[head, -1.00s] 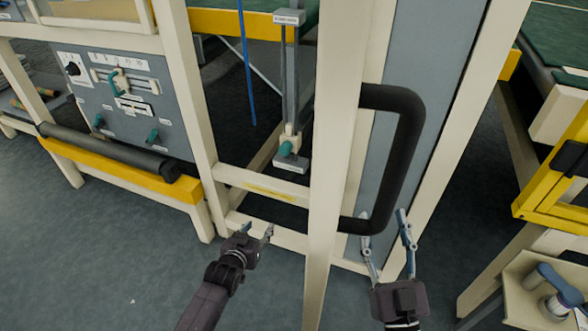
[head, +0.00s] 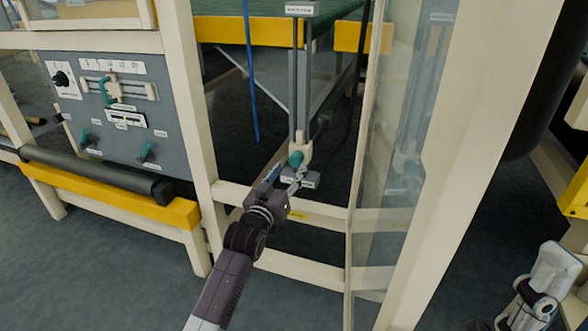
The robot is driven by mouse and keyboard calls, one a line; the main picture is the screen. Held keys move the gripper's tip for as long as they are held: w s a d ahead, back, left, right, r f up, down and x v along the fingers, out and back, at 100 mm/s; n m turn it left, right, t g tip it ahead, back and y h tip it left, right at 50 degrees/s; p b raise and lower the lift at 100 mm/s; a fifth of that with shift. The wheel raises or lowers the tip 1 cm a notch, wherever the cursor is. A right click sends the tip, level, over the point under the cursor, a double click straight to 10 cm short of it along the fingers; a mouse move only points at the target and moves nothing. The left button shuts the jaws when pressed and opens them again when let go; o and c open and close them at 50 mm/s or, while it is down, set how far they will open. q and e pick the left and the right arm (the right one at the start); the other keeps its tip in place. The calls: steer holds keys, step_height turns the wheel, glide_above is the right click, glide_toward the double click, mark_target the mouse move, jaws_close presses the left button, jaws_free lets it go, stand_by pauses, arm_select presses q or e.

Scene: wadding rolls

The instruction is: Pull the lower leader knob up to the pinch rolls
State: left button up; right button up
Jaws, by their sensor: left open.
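The teal leader knob (head: 296,158) sits on a cream block at the bottom of an upright grey rail (head: 300,85). A labelled plate (head: 299,9) is at the rail's top; its text is too small to read. My left gripper (head: 284,178) is open just below and to the left of the knob, its fingers pointing up towards it. The picture does not settle whether a finger touches the knob.
A cream-framed clear panel (head: 400,130) stands right of the rail. A cream post (head: 195,90) stands left, beside a grey control panel (head: 120,110). A blue cord (head: 250,80) hangs left of the rail. A cream crossbar (head: 320,213) runs below the knob.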

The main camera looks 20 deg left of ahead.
mark_target(294, 163)
arm_select(q)
steer(key=shift+w+b, duration=0.7)
steer(key=shift+w, duration=1.4)
jaws_close()
